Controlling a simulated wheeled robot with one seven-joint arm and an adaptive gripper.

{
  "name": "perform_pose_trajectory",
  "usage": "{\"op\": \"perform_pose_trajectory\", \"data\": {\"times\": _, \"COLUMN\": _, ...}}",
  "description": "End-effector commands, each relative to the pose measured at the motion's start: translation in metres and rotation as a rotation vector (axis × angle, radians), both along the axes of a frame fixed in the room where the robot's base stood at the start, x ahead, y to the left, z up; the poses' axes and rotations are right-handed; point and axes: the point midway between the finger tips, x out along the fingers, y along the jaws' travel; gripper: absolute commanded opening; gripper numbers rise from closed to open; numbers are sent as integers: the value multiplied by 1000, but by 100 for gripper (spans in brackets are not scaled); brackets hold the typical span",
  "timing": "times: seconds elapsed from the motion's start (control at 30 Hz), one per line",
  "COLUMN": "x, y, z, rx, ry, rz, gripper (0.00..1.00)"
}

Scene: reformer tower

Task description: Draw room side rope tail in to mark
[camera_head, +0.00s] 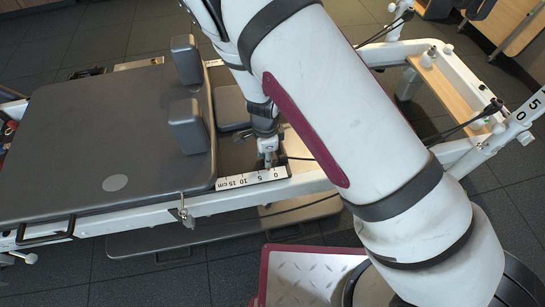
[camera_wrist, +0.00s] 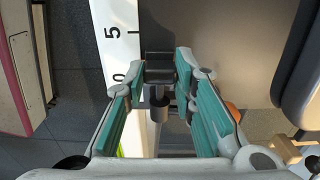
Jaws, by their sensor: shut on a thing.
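My gripper (camera_head: 267,158) is low over the near rail of the reformer, beside the centimetre scale (camera_head: 250,178). In the wrist view, its teal-padded fingers (camera_wrist: 165,68) are closed on a small dark piece (camera_wrist: 160,75), which appears to be the rope tail's end. The scale (camera_wrist: 112,55) lies left of the fingers, with 5 and 0 readable; the held piece is between these figures. A dark rope (camera_head: 300,158) runs right from near my gripper and passes behind my arm. Its exact join to the held piece is hidden.
The dark carriage (camera_head: 85,150) with two upright shoulder rests (camera_head: 188,125) stands left of my gripper. Another dark rope (camera_head: 455,130) section shows right of my arm near the white tower frame (camera_head: 480,145). A metal clamp (camera_head: 183,212) sits on the near rail.

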Motion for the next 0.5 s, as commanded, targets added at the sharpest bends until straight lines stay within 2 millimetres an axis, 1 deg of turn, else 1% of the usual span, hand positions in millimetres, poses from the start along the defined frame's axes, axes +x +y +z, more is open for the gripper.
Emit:
{"op": "perform_pose_trajectory", "data": {"times": 0.03, "x": -1, "y": 3, "z": 0, "rx": 2, "ry": 1, "rz": 3, "gripper": 0}}
{"op": "perform_pose_trajectory", "data": {"times": 0.5, "x": -5, "y": 16, "z": 0, "rx": 3, "ry": 2, "rz": 3, "gripper": 0}}
